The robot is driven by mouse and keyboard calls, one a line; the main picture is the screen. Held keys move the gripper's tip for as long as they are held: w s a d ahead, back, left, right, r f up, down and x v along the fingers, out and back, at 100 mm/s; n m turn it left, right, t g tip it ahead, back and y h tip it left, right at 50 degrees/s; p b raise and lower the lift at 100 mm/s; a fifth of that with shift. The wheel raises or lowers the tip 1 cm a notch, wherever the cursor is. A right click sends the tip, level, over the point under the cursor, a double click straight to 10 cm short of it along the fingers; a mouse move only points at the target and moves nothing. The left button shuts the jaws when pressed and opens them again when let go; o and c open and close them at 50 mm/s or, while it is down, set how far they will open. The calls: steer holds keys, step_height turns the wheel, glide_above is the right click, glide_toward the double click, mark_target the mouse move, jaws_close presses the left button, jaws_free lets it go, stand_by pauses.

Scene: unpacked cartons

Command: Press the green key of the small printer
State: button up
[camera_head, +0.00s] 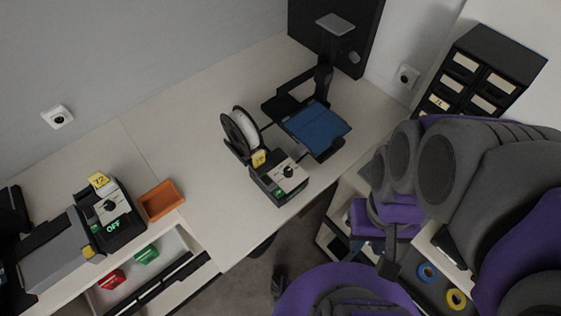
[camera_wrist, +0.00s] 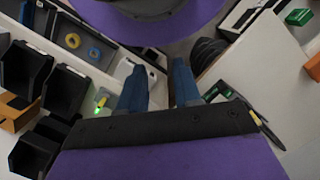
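The small printer (camera_head: 278,180) stands near the front edge of the white desk in the head view, with a white-and-black spool (camera_head: 241,132) behind it. Its front panel has a black knob and a small green patch (camera_head: 286,198), too small to read. In the wrist view, what looks like the printer (camera_wrist: 222,92) shows partly, right of the fingers, with the rest hidden by my gripper body. My gripper (camera_wrist: 160,90) has its two blue fingers apart with nothing between them. It is away from the printer, beyond the desk's front edge.
A larger grey device (camera_head: 65,255) with an OFF sign stands left, by an orange tray (camera_head: 160,200). An open drawer holds green and red boxes. A stand with a blue plate (camera_head: 318,128) is close right of the printer. Black bins (camera_wrist: 65,95) stand left in the wrist view.

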jaws_close()
stand_by(1.3)
